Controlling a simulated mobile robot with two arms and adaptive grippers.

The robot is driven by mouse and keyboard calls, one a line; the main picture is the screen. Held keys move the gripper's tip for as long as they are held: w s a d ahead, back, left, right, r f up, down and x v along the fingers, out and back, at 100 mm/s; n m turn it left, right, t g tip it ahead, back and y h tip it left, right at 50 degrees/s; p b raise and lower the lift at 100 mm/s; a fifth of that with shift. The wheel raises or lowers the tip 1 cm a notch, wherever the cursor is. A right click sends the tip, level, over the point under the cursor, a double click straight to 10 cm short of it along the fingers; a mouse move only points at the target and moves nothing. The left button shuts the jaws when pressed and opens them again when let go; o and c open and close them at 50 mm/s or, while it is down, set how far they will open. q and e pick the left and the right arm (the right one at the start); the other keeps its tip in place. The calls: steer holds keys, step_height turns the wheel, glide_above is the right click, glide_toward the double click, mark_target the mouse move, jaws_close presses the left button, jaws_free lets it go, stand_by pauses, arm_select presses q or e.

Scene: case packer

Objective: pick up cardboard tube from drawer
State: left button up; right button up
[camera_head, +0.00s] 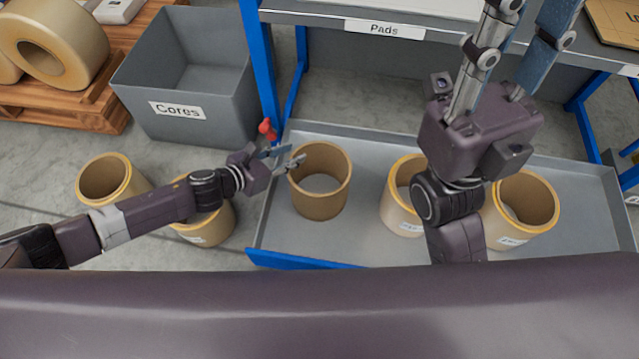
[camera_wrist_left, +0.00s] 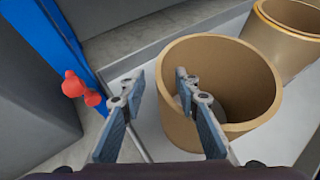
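A plain brown cardboard tube (camera_head: 322,200) stands upright at the left end of the open grey drawer (camera_head: 360,140). It also shows in the left wrist view (camera_wrist_left: 235,65). My left gripper (camera_head: 290,162) is open at the tube's upper left rim. In the left wrist view, one finger of the left gripper (camera_wrist_left: 157,88) is outside the tube's left wall and the other overlaps its opening; contact is unclear. Two labelled tubes stand farther right, one (camera_head: 402,215) partly hidden by my right arm, the other (camera_head: 520,210) near it. My right gripper (camera_head: 525,35) is raised with fingers apart, tips cut off.
A red knob (camera_head: 266,128) and blue frame post (camera_head: 262,70) are close to my left gripper. A grey bin marked Cores (camera_head: 185,75) stands behind left. Two tubes (camera_head: 108,180) (camera_head: 207,222) stand left of the drawer. A Pads shelf (camera_head: 385,28) is above the drawer's back.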

mark_target(295, 153)
arm_select(q)
steer(key=b+x, duration=0.1)
steer(key=x, duration=0.2)
steer(key=shift+d, duration=0.1)
jaws_close()
stand_by(0.4)
